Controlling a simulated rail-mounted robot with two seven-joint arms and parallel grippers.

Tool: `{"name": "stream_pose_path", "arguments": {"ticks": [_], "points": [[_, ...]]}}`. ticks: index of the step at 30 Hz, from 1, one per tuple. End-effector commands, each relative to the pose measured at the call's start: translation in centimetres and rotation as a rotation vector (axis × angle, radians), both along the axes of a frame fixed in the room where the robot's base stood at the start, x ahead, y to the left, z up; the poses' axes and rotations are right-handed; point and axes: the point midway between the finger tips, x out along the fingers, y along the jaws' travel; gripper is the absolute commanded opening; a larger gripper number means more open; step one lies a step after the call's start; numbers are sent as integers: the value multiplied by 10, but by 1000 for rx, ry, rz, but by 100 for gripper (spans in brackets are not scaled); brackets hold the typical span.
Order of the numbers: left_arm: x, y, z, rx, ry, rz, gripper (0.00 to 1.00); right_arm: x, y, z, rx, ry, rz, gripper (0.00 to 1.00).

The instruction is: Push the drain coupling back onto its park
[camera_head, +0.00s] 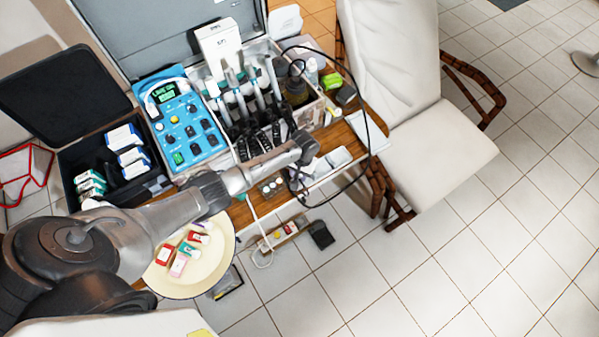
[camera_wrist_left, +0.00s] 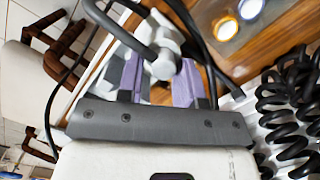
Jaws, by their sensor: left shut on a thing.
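My left arm reaches across the case from the left in the head view, and its gripper (camera_head: 299,176) is at the front right of the case, small and partly hidden by the wrist. In the left wrist view, the purple-padded fingers of my left gripper (camera_wrist_left: 160,80) are closed around a grey piece with a thick grey hose, which looks like the drain coupling (camera_wrist_left: 162,66). I cannot make out the park clearly or tell whether the coupling touches it. My right gripper is in neither view.
A black hose (camera_head: 384,129) loops right of the case. A blue control unit (camera_head: 181,123) and dental handpieces stand left and behind. Coiled black cords (camera_wrist_left: 287,110) and two round lit openings (camera_wrist_left: 224,27) lie close to the gripper. A cream chair (camera_head: 430,150) stands right.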

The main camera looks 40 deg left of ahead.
Motion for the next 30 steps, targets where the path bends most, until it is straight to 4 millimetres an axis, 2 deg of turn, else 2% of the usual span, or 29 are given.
{"name": "stream_pose_path", "arguments": {"ticks": [19,20,28,30], "points": [[0,0,-7,0,1,0,7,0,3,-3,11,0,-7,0],[0,0,-7,0,1,0,35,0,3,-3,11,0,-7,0],[0,0,-6,0,0,0,61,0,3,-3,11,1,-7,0],[0,0,-6,0,0,0,63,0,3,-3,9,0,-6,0]]}}
